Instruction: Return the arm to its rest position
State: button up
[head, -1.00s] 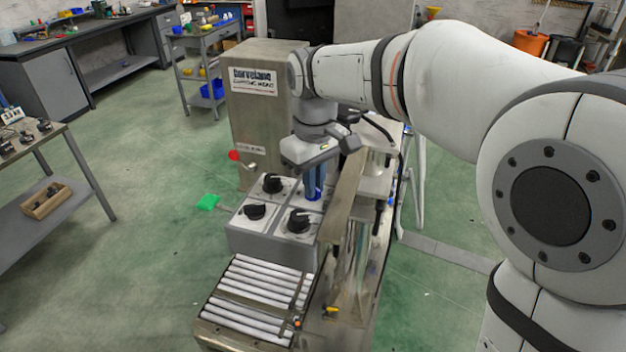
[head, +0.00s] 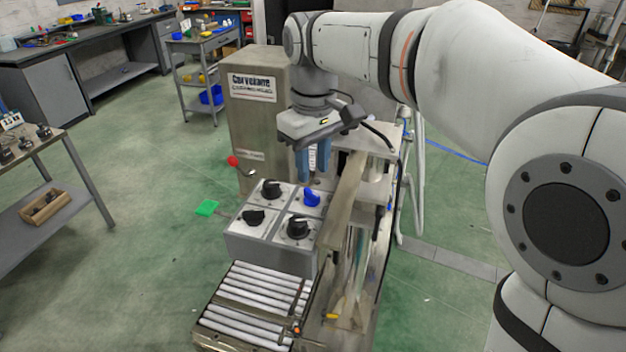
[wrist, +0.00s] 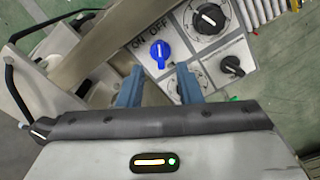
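My gripper (head: 312,168) hangs above the control box, pointing down, held by my white arm from the right. In the wrist view its two blue fingers (wrist: 159,88) are apart with nothing between them. The blue knob (head: 312,197) is on the box's top, below the fingertips and clear of them. It also shows in the wrist view (wrist: 160,52), beside the "ON OFF" lettering.
Several black knobs, one at the front (head: 298,228), share the box (head: 262,250). A tall metal cabinet (head: 255,110) stands behind. A metal post and beam (head: 345,195) stand close to the right of the gripper. A roller conveyor (head: 255,300) is in front.

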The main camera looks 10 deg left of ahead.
jog(key=shift+r, duration=1.1)
